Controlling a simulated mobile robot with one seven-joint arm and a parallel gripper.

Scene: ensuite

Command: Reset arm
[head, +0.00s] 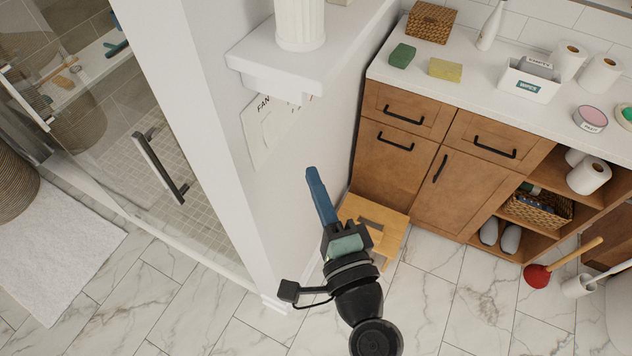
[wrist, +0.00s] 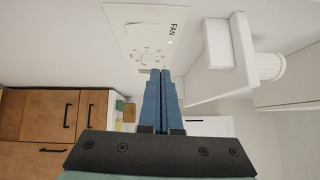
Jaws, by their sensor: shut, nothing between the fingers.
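My gripper (head: 314,180) is in the middle of the head view, raised above the floor in front of the white wall end. Its blue fingers are closed together with nothing between them. In the wrist view the shut fingers (wrist: 161,75) point toward the white wall plate marked FAN (wrist: 145,40). A gap between fingertips and plate cannot be judged there. In the head view the fan plate (head: 262,128) is on the wall up and left of my fingertips, partly under the shelf.
A white ledge (head: 255,50) with a ribbed white vase (head: 299,22) juts out above my gripper. The wooden vanity (head: 390,165) stands to the right, with a small wooden stool (head: 385,215) before it. A glass shower door (head: 150,120) is left. Marble floor (head: 440,300) is open in front.

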